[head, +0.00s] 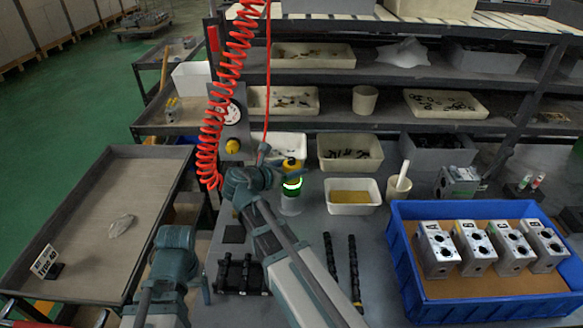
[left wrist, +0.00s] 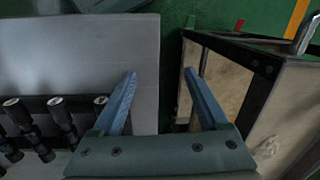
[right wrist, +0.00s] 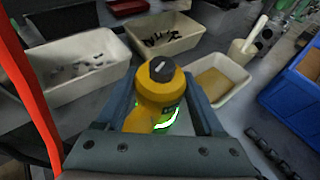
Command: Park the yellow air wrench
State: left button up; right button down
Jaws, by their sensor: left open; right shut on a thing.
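The yellow air wrench (head: 291,164) is upright above the workbench, with a dark cap on top; it fills the middle of the right wrist view (right wrist: 155,95). My right gripper (head: 275,176) is shut on it, one finger on each side. A green and white ring (head: 292,184) shows around its lower part, above a pale round cup-like holder (head: 290,205). Whether the wrench is seated in it or just above, I cannot tell. My left gripper (head: 205,288) is open and empty, low at the bench's left edge; its spread fingers show in the left wrist view (left wrist: 160,80).
A red coiled hose (head: 212,130) hangs left of the wrench. Bins (head: 352,210) stand behind and right. A blue crate (head: 405,285) with several metal valve blocks (head: 437,250) is at right. Black racks (head: 240,275) and rods (head: 355,270) lie in front. A grey cart (head: 95,215) stands left.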

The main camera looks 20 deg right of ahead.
pick_arm(q)
jog(key=shift+s+a+f, duration=0.2)
jog(key=shift+f, duration=0.05)
pick_arm(e)
jog(key=shift+f, duration=0.2)
